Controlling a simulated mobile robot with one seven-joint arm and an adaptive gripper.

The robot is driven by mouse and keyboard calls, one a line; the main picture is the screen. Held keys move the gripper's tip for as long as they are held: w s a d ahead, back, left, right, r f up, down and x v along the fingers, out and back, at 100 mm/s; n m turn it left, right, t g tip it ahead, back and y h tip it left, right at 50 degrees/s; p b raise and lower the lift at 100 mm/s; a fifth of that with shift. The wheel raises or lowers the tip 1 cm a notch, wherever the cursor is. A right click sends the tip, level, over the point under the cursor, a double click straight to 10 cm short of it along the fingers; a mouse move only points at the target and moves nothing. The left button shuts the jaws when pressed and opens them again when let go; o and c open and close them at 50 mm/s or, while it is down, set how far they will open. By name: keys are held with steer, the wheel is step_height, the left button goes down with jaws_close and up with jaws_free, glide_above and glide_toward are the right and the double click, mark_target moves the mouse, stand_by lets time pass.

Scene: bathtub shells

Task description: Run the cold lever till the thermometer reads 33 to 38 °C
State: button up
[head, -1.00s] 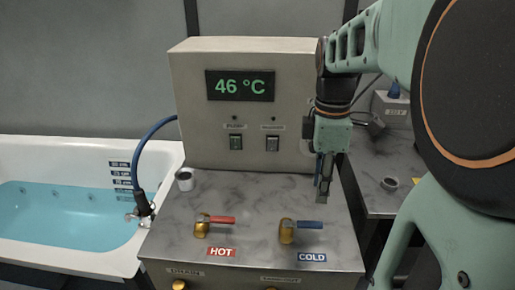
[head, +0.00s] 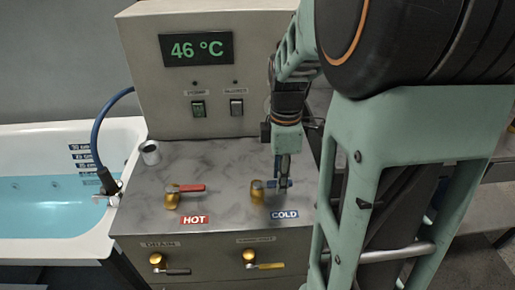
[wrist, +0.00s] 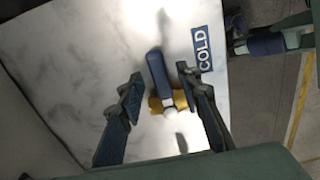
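The thermometer display (head: 196,48) reads 46 °C in green. The cold lever (head: 272,184), a blue handle on a brass valve, sits on the marble-look top behind the COLD label (head: 285,215). My gripper (head: 284,184) is at the blue handle and partly hides it in the head view. In the wrist view my gripper (wrist: 158,85) is open, with the blue handle (wrist: 158,70) between its two fingers and a visible space on each side. The hot lever (head: 186,188), a red handle on a brass valve, is to the left, behind the HOT label (head: 195,220).
Two lower valves, one with a yellow handle (head: 267,267), project from the front. Two switches (head: 217,108) sit below the display.

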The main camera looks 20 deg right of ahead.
jaws_close()
